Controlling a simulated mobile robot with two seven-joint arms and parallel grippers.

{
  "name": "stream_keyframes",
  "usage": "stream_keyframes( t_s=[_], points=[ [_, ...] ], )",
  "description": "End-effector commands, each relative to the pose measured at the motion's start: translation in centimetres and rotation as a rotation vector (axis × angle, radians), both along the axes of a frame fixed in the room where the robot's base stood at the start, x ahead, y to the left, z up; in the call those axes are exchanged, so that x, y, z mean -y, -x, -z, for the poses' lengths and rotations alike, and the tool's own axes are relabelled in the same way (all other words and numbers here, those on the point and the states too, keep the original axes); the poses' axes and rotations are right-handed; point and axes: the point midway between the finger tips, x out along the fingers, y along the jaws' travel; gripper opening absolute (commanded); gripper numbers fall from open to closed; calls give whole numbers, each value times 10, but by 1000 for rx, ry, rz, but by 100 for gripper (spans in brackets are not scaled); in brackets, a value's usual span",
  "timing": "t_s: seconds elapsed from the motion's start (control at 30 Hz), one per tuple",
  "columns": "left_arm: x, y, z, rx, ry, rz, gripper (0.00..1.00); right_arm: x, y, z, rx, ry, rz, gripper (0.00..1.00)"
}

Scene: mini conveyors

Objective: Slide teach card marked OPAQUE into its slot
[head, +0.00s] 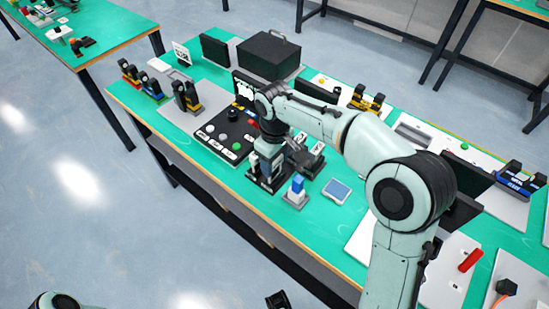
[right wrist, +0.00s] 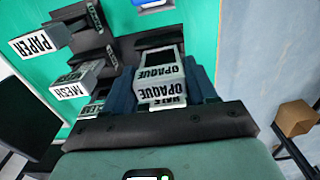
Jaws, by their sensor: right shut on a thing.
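My right gripper (right wrist: 163,92) is shut on the teach card marked OPAQUE (right wrist: 160,72), a pale grey block with black lettering, held between its dark blue fingers. The word OPAQUE shows twice there; I cannot tell whether one is a slot label. In the head view my right gripper (head: 268,172) points down at a dark card holder (head: 262,184). The fingers hide whether the card sits in a slot. Cards marked PAPER (right wrist: 38,44) and MESH (right wrist: 73,86) are in dark holders beside it. A dark part at the bottom edge (head: 278,300) may be my left gripper.
A black button panel (head: 222,137) lies left of the holder. A blue-and-white block on a stand (head: 297,187) and a blue-topped pad (head: 337,190) stand to its right. A black case (head: 268,57) is behind. The green table's (head: 222,177) front strip is mostly clear.

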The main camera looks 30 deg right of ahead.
Motion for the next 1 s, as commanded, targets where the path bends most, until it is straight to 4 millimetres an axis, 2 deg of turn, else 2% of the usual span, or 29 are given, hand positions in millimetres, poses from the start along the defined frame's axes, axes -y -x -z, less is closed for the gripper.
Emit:
stream_keyframes(
  t_s=[0.63,0.97,1.0],
  points=[
    [0,2,11,-3,0,0,0,0,0,21,-1,0,0,27],
    [0,2,12,-3,0,0,0,0,0,22,0,0,0,27],
    [0,2,12,-3,0,0,0,0,0,22,0,0,0,66]
  ],
)
